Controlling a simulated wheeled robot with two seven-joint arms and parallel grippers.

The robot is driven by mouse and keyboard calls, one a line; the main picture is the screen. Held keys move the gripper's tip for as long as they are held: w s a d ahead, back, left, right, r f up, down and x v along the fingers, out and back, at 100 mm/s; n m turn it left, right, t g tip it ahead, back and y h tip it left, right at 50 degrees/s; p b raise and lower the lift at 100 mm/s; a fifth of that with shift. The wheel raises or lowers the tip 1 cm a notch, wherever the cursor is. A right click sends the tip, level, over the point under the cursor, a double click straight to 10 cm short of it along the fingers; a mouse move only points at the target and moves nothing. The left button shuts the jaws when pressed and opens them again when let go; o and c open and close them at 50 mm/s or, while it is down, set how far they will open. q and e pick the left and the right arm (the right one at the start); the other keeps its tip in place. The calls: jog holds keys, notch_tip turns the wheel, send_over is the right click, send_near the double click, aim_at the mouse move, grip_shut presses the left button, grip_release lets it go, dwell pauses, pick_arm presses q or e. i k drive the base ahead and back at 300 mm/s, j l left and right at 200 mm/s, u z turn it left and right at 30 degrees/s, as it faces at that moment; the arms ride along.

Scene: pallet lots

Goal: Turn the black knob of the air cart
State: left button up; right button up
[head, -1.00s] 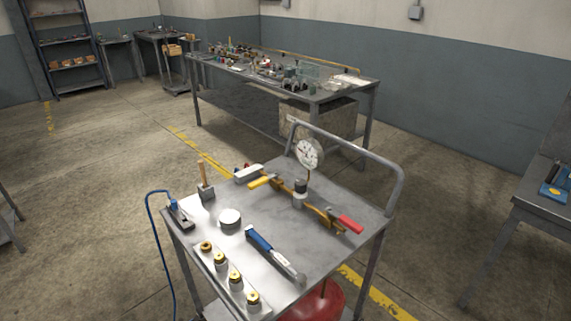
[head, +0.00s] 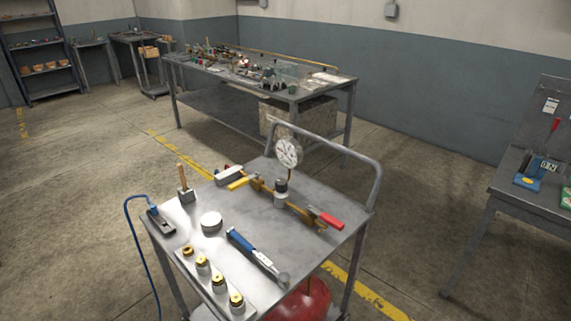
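The air cart (head: 325,245) stands in front of me with a grey metal top. A brass pipe assembly (head: 262,190) lies across its far half, with a yellow lever (head: 238,184) at the left and a red lever (head: 331,221) at the right. The small black knob (head: 281,186) sits upright on a pale fitting in the middle of the assembly. A round white gauge (head: 288,152) stands just behind the knob. Neither of my grippers is in view.
On the cart top are a blue-handled tool (head: 252,250), a white round piece (head: 211,222), a wooden-handled tool (head: 184,184) and several brass fittings (head: 219,283). A handrail (head: 370,180) rises at the far right. A workbench (head: 265,90) stands behind; another table (head: 510,187) is at right.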

aim_at(281, 184)
jog(key=i+l, duration=0.15)
jog(key=l, duration=0.2)
jog(key=i+l+u, duration=0.15)
jog(key=l, duration=0.2)
jog(key=i+l, duration=0.1)
jog(key=l, duration=0.3)
jog(key=i+l+u, duration=0.1)
jog(key=l, duration=0.25)
jog(key=i, duration=0.05)
